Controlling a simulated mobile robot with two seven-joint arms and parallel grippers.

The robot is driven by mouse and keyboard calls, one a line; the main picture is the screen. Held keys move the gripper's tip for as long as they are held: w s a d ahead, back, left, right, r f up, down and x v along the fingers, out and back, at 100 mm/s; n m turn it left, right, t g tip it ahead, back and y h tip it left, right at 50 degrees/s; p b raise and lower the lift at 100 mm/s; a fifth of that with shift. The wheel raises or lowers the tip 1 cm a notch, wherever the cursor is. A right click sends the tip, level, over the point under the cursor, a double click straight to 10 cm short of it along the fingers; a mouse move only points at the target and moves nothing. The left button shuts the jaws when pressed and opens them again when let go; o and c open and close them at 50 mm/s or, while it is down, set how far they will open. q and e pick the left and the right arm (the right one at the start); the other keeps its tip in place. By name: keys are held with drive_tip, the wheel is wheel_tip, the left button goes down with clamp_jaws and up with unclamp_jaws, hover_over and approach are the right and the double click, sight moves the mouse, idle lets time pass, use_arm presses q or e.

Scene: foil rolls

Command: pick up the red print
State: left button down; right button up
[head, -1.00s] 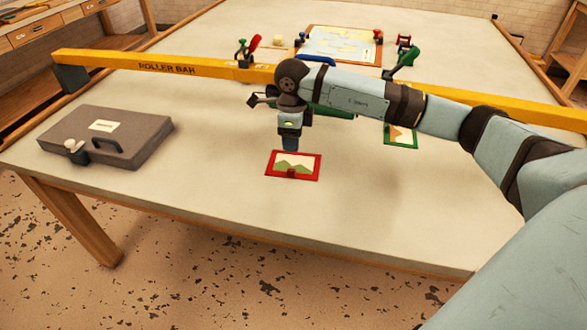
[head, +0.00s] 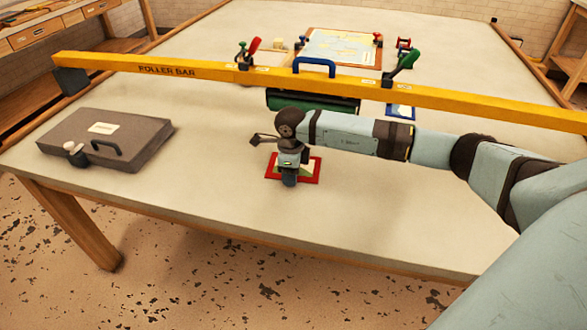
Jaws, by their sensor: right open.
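The red print (head: 312,178), a small flat card with a red border, lies on the table near its front edge. My right gripper (head: 289,183) points down at the print and covers its middle; only the border and a bit of the picture show around it. The gripper is open. I cannot tell whether its fingertips touch the print. My left gripper is not in view.
A yellow roller bar (head: 200,74) spans the table behind my right arm, with a dark green roller (head: 320,103) beneath it. A blue print (head: 401,111) lies behind the arm. A grey case (head: 105,135) lies at left. The front table between case and red print is clear.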

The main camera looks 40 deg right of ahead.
clamp_jaws()
drive_tip(key=shift+r, duration=0.2)
